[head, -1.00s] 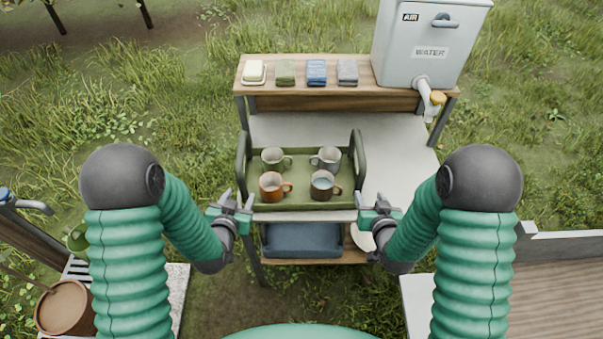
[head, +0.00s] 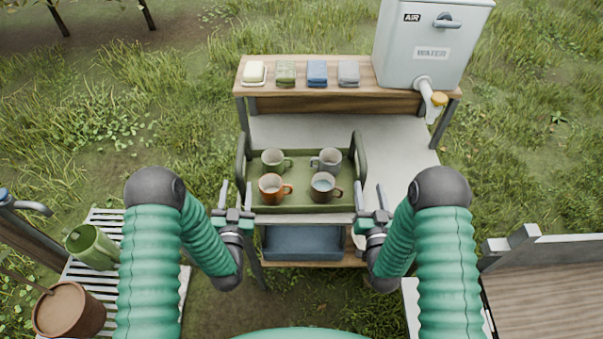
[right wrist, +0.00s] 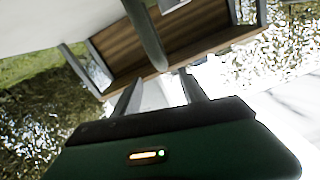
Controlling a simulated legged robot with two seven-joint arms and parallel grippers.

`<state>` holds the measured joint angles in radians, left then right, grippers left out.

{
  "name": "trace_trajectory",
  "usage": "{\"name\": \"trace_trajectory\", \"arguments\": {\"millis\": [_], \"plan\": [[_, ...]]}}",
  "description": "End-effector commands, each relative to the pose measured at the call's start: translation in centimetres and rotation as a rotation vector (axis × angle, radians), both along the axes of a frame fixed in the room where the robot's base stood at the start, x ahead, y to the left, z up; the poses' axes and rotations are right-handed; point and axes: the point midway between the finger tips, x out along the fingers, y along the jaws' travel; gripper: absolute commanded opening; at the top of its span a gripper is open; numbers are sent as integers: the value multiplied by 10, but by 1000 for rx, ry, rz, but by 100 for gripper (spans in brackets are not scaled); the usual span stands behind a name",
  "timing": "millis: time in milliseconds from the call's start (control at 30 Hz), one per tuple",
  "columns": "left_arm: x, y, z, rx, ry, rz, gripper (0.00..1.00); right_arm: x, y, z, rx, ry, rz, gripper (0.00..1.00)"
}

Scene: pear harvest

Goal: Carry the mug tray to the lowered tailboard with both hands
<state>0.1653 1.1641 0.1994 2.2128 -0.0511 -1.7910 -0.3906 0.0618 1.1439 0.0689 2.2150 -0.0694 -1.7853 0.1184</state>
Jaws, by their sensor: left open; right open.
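My left gripper (head: 236,190) is open beside the tray's left handle. My right gripper (head: 370,193) is open beside the right handle. In the right wrist view a bar, probably that handle (right wrist: 147,35), reaches down between the fingers. I cannot tell whether either gripper touches the tray. The wooden tailboard (head: 550,290) is at the lower right.
A blue bin (head: 302,243) is below the counter. A slatted bench (head: 100,225) with a green can (head: 91,247) is at left.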

Motion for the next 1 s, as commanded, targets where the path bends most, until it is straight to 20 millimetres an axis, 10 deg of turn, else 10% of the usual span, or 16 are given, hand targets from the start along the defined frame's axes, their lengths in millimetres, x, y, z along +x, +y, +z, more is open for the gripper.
{"name": "trace_trajectory", "arguments": {"millis": [533,1000], "plan": [[106,4,1,0,-2,1,49,105,4,0,1,-1,0,50],[123,4,1,0,0,0,49,123,5,0,1,0,0,50]]}}
